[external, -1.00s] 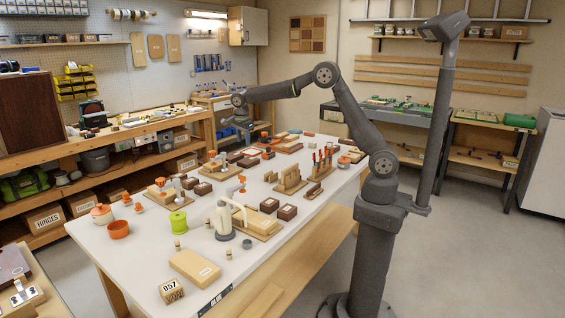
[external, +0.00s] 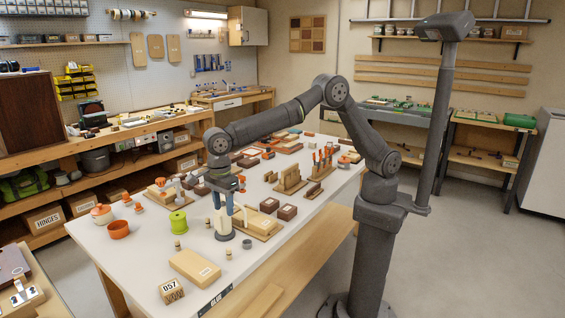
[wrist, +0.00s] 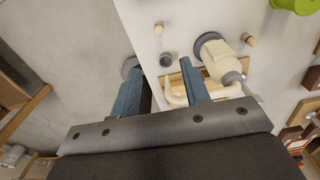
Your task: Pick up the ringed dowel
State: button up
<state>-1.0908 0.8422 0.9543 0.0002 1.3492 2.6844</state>
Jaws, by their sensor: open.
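One is near the front edge in the external view (external: 229,254) and at the top of the wrist view (wrist: 158,28). My gripper (external: 229,208) is open and empty, pointing down over the cream bottle area.
The cream bottle (wrist: 215,52) with a grey base stands close to my fingers. A small grey cup (wrist: 166,60) is beside it. A wooden tray (external: 265,224), a green spool (external: 177,222) and a pale wooden block (external: 194,267) are nearby. Bare white top lies around the dowels.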

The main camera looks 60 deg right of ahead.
aim_at(228, 248)
notch_tip(228, 248, down, 18)
jog(key=shift+s+f, duration=0.1)
jog(key=shift+s, duration=0.05)
grip_shut()
dwell(0.6)
